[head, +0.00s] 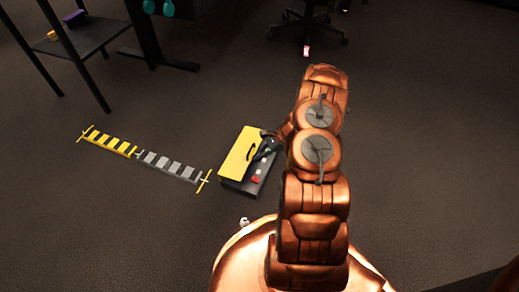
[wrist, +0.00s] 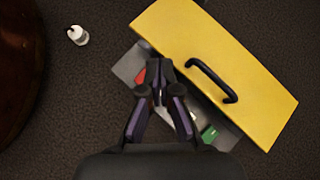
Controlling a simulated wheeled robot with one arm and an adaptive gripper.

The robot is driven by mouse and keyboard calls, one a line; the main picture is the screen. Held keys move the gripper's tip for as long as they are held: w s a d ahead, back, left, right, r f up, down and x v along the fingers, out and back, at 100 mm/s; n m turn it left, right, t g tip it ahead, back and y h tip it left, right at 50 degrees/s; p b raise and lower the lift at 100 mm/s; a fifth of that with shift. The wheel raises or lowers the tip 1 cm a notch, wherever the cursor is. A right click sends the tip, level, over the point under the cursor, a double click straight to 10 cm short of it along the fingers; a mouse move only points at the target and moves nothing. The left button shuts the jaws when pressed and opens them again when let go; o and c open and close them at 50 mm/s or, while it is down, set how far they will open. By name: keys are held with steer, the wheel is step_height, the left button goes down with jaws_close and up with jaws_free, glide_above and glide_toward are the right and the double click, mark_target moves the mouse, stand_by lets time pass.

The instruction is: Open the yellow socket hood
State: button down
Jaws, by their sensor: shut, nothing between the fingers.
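The yellow socket hood (head: 240,150) is a flat yellow plate on a grey panel (head: 232,186) low on the floor. In the wrist view the hood (wrist: 190,35) lies across the upper right and covers part of the panel (wrist: 128,66). Its black bar handle (wrist: 212,80) is in plain view. My gripper (wrist: 159,78) is shut and empty, over the panel beside the hood's edge, left of the handle and apart from it. In the head view my gripper (head: 264,146) is small and dark, partly behind my arm. I cannot tell the hood's exact tilt.
A red part (wrist: 140,76) and a green part (wrist: 209,134) show on the panel. A small white bottle-like item (wrist: 78,36) lies on the floor. Yellow and grey striped strips (head: 108,142) lie left of the panel. A dark shelf (head: 85,35) stands at upper left. Floor at right is clear.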

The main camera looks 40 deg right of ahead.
steer(key=s+d+f+m+t+h, duration=0.1)
steer(key=s+d+f+m+t, duration=0.15)
steer(key=d+m+t, duration=0.3)
steer(key=s+d+f+m+t, duration=0.2)
steer(key=s+d+m+t, duration=0.15)
steer(key=d, duration=0.25)
steer(key=shift+t, duration=0.4)
steer(key=b+x, duration=0.1)
steer(key=x, duration=0.2)
steer(key=b+x, duration=0.2)
steer(key=x, duration=0.2)
steer(key=r+b+x, duration=0.1)
steer(key=x, duration=0.3)
steer(key=shift+w, duration=0.35)
steer(key=shift+w+a+r+b, duration=0.3)
steer(key=shift+w+r+b, duration=0.05)
steer(key=shift+w+b, duration=0.1)
steer(key=shift+w+a+r+b, duration=0.35)
steer(key=shift+w, duration=0.15)
steer(key=shift+r, duration=0.15)
steer(key=shift+w+a+r+h+p, duration=0.1)
steer(key=shift+w+r+h+p, duration=0.2)
steer(key=shift+p, duration=0.25)
